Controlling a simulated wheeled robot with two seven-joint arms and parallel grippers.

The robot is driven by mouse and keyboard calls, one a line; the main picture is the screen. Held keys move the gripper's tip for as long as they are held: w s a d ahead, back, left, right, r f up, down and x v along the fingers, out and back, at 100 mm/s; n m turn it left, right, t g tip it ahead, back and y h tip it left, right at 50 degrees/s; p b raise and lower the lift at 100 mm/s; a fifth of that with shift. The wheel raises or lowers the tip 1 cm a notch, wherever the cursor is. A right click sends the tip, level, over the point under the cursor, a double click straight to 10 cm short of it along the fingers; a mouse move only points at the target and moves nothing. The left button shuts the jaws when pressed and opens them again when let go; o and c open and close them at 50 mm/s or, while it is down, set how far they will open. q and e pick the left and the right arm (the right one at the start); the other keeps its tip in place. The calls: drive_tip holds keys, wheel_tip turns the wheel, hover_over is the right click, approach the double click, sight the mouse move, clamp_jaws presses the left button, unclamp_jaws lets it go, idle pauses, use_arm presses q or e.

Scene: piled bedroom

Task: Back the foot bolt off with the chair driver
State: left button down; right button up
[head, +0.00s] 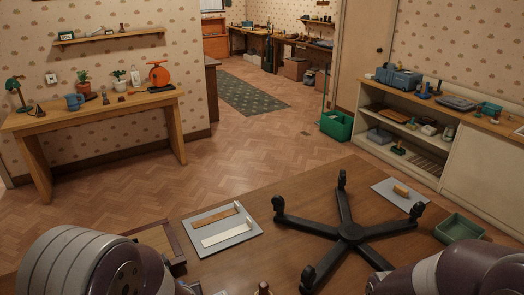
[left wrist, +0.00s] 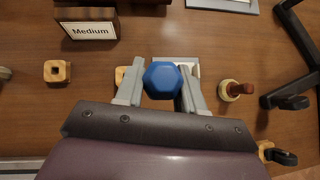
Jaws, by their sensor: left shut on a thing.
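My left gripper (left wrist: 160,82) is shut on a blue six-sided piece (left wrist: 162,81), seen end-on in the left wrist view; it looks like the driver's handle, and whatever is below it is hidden. The black five-armed chair base (head: 351,233) lies on the wooden table in the head view, and part of it shows at the right of the left wrist view (left wrist: 289,102). A brown peg-like piece with a pale collar (left wrist: 231,88) stands just right of the gripper; I cannot tell if it is the foot bolt. My right gripper is out of frame.
A box labelled "Medium" (left wrist: 88,28) and a wooden block with a square hole (left wrist: 57,72) are left of the gripper. A grey tray with two strips (head: 222,230), a grey mat with a wooden piece (head: 400,194) and a green tray (head: 459,228) surround the base.

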use_arm(q)
drive_tip(key=shift+s+d+r+m+h, duration=0.15)
drive_tip(key=shift+d+r+m+h, duration=0.15)
drive_tip(key=shift+d+r+m, duration=0.2)
drive_tip(key=shift+r, duration=0.2)
drive_tip(key=shift+f, duration=0.1)
idle(0.4)
